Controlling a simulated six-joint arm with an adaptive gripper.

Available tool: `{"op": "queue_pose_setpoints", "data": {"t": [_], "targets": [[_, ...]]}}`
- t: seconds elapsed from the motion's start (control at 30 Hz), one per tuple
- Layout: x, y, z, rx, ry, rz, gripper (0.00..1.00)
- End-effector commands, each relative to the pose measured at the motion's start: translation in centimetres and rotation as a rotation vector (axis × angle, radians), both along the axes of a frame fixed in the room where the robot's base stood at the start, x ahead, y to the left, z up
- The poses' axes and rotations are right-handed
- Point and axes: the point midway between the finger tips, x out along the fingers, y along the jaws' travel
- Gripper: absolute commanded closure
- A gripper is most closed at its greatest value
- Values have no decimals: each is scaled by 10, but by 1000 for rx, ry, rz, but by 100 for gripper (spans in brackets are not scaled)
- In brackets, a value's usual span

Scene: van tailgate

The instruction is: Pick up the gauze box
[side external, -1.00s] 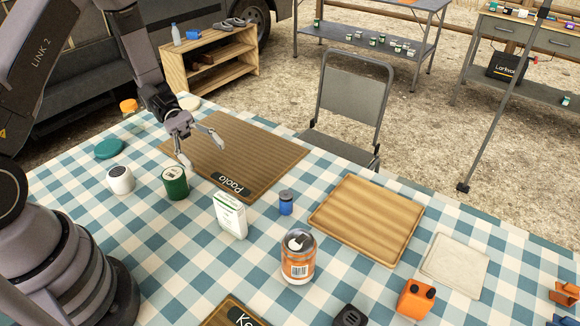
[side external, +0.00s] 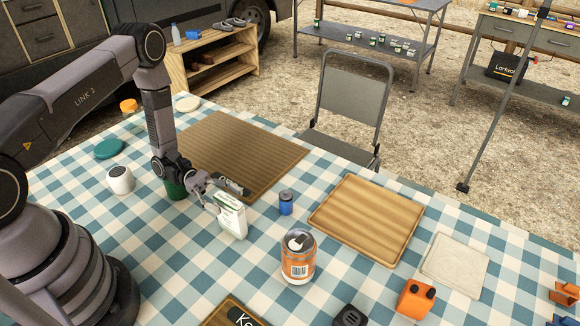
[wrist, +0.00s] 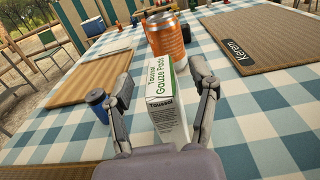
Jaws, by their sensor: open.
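The gauze box (side external: 231,218) is a white carton with green markings, standing upright on the checkered tablecloth. In the wrist view the gauze box (wrist: 165,103) shows the words "Gauze Pads" and stands between my two fingers. My gripper (side external: 225,198) is low at the box, with its fingers at either side of the upper part.
A green can (side external: 175,188) is partly hidden behind my arm. A wooden tray (side external: 366,218) and a brown mat (side external: 250,143) lie nearby.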

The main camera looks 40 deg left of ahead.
Motion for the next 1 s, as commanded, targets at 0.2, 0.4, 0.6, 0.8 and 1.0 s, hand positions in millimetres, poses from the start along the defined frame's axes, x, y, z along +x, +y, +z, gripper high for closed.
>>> {"op": "queue_pose_setpoints", "data": {"t": [0.2, 0.4, 0.6, 0.8, 1.0], "targets": [[0, -30, 0, 0, 2, -2, 41], [0, -34, 0, 0, 1, 0, 41], [0, -34, 0, 0, 1, 0, 57], [0, -33, 0, 0, 1, 0, 83], [0, -33, 1, 0, 1, 0, 98]]}}
